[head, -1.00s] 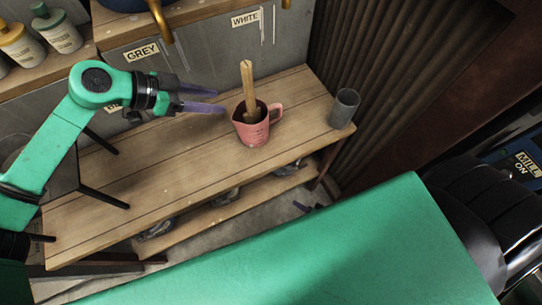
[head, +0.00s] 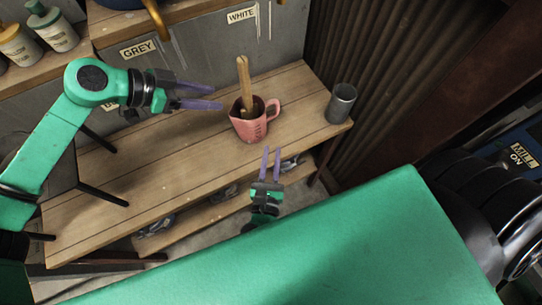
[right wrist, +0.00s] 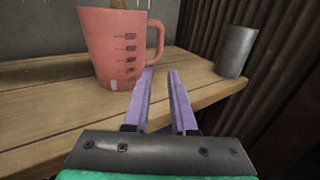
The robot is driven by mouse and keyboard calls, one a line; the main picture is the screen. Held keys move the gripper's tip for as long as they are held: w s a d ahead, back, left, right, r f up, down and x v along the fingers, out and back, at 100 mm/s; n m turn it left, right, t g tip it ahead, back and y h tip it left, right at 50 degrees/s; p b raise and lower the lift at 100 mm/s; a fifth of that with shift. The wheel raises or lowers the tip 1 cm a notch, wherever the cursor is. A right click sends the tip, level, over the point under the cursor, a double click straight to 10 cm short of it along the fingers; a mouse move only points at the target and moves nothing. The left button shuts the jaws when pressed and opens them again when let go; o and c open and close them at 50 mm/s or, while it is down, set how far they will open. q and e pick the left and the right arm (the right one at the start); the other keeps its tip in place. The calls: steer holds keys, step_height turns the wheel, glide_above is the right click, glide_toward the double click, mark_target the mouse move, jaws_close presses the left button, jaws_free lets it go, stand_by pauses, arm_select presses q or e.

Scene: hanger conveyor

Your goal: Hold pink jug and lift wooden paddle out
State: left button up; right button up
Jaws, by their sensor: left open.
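The pink jug (head: 250,128) stands upright on the wooden bench, with its handle to the right; it also shows in the right wrist view (right wrist: 112,48). The wooden paddle (head: 244,80) stands in the jug, its shaft rising above the rim; its lower end is hidden inside. My left gripper (head: 218,96) is open and empty, just left of the jug and apart from it. My right gripper (head: 271,149) is open and empty in front of the bench, below the jug in the head view. In the right wrist view its purple fingers (right wrist: 160,72) are parted and point toward the jug's handle side.
A grey metal cup (head: 341,103) stands at the bench's right end, also in the right wrist view (right wrist: 236,52). The wooden bench (head: 150,165) is mostly clear left of the jug. A shelf with bottles (head: 52,30) is at upper left. A ribbed dark wall rises behind the cup.

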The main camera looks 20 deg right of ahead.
mark_target(277, 112)
steer(key=x, duration=1.4)
steer(key=shift+s+a, duration=0.1)
jaws_close()
stand_by(0.6)
